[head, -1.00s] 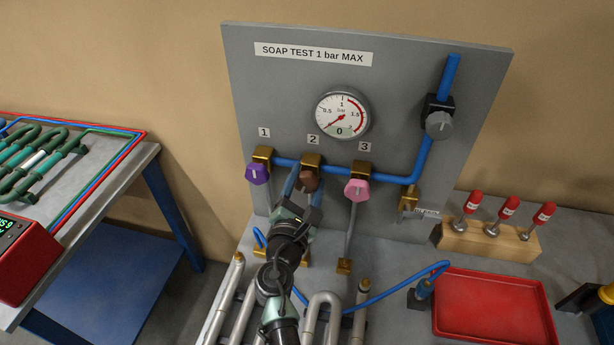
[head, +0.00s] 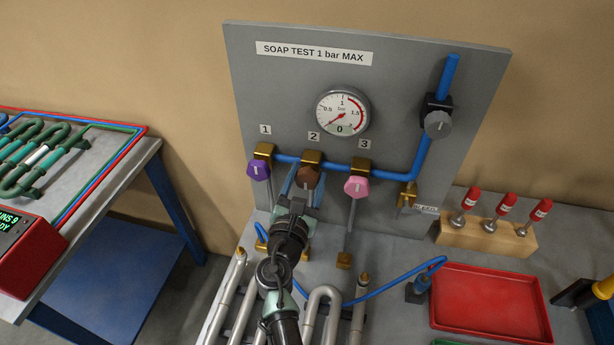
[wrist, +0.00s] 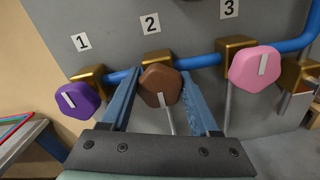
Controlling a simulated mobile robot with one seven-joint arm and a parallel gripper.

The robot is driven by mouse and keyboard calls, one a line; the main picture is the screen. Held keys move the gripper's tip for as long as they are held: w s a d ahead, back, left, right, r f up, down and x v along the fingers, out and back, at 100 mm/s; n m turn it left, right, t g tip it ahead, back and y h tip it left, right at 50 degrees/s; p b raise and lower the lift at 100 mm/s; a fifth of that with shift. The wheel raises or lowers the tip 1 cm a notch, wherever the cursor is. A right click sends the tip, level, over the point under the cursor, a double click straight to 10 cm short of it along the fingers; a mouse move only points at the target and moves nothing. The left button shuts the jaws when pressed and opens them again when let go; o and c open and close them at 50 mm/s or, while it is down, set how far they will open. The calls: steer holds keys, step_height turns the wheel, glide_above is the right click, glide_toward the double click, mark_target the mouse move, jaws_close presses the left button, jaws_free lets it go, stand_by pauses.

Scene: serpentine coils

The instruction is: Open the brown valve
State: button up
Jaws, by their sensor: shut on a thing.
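The brown valve (head: 309,178) is the middle knob, under label 2, on the grey panel. It is a faceted knob on a brass fitting of the blue pipe. In the wrist view the brown knob (wrist: 160,86) shows a white mark that runs nearly upright in the picture, slightly tilted. My gripper (head: 306,184) is at the knob, with one blue finger on each side of it. The wrist view shows my gripper (wrist: 160,80) shut on the brown knob; the exact contact is hard to see.
The purple knob (head: 258,169) is close on the left and the pink knob (head: 357,186) on the right. A gauge (head: 342,112) above points near 0. Grey pipes (head: 322,305) stand below. A red tray (head: 492,304) and red-handled tools (head: 504,207) lie to the right.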

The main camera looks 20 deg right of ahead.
steer(key=o, duration=1.4)
steer(key=b+v, duration=0.1)
steer(key=v, duration=1.2)
